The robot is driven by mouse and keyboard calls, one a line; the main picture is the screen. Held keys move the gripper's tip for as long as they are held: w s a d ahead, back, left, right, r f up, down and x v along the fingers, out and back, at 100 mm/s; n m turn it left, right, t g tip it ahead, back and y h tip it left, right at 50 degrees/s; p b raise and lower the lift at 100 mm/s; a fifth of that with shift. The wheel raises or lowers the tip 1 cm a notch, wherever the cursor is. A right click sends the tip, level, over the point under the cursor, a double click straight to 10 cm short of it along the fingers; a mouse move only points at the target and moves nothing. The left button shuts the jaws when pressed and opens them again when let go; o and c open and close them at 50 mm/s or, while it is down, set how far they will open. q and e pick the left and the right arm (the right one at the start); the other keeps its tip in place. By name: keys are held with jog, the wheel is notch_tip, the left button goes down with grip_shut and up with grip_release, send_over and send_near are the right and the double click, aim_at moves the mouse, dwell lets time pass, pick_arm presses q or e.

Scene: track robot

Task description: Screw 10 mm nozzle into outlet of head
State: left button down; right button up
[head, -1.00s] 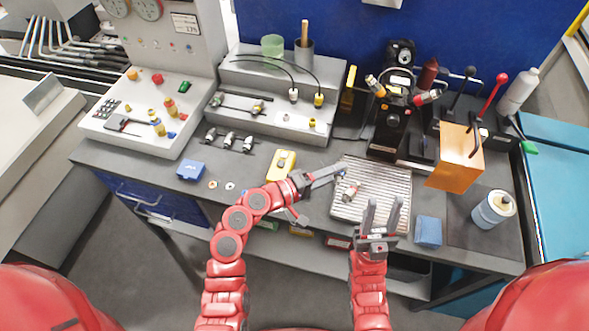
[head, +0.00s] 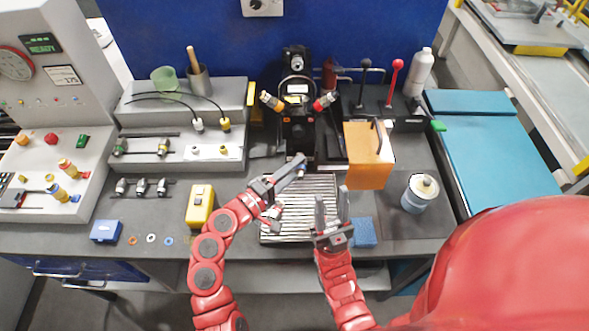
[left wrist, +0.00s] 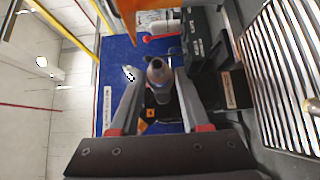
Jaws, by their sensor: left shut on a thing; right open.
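My left gripper (head: 300,165) is shut on a small grey tapered piece that looks like the nozzle; it shows between the fingers in the left wrist view (left wrist: 157,76), its round end toward the camera. The gripper is above the far edge of the ribbed tray, just in front of a black upright device (head: 298,125) with an orange-tipped and a red-tipped side fitting. This device may be the head; I cannot make out its outlet. The nozzle looks apart from it, but contact is hard to judge. My right gripper (head: 332,208) is open and empty over the tray's right side.
The ribbed tray (head: 315,188) lies below both grippers, with a small part at its edge in the left wrist view (left wrist: 311,105). A yellow box (head: 200,206) is left.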

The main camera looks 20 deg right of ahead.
pick_arm(q)
jog(key=shift+w+d+b, duration=0.25)
jog(key=shift+w+b, duration=0.05)
jog(key=shift+w, duration=0.6)
jog(key=shift+w+d+b, duration=0.3)
jog(key=shift+w, duration=0.65)
jog(key=shift+w+d+b, duration=0.25)
jog(key=shift+w+b, duration=0.05)
jog(key=shift+w, duration=0.6)
jog(key=shift+b, duration=0.5)
jog(key=shift+w+d+b, duration=0.25)
jog(key=shift+w+b, duration=0.3)
jog(key=shift+w, duration=0.55)
jog(key=shift+c, duration=1.5)
grip_release()
